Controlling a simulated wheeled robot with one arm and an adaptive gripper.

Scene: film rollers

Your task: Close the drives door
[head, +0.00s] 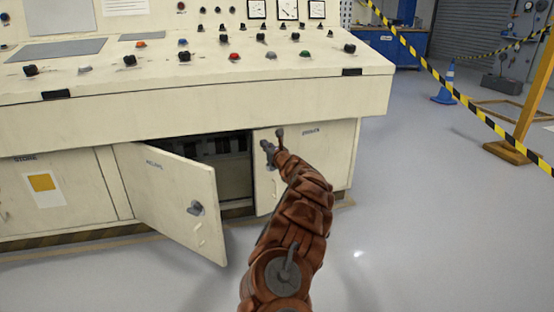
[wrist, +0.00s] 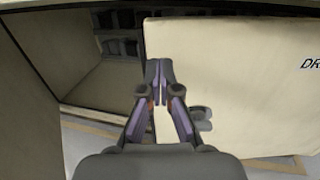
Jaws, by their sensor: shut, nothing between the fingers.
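The drives door (head: 325,165) is the cream right-hand door under the console. Its lettering, starting "DR", shows in the wrist view on the same door (wrist: 260,85). It looks close to flush with the cabinet front; I cannot tell whether it is fully shut. Its grey handle (wrist: 203,117) shows in the wrist view, beside my fingers. My gripper (head: 274,142) is shut and empty at the door's left, free edge. In the wrist view the fingertips (wrist: 158,70) overlap the door near that edge; contact cannot be told.
The neighbouring left door (head: 165,190) stands swung open toward me, its handle facing out. The dark cabinet opening (head: 225,165) shows between the doors. The console top (head: 200,70) overhangs them. Floor (head: 420,200) on the right is clear up to a striped barrier tape (head: 455,90).

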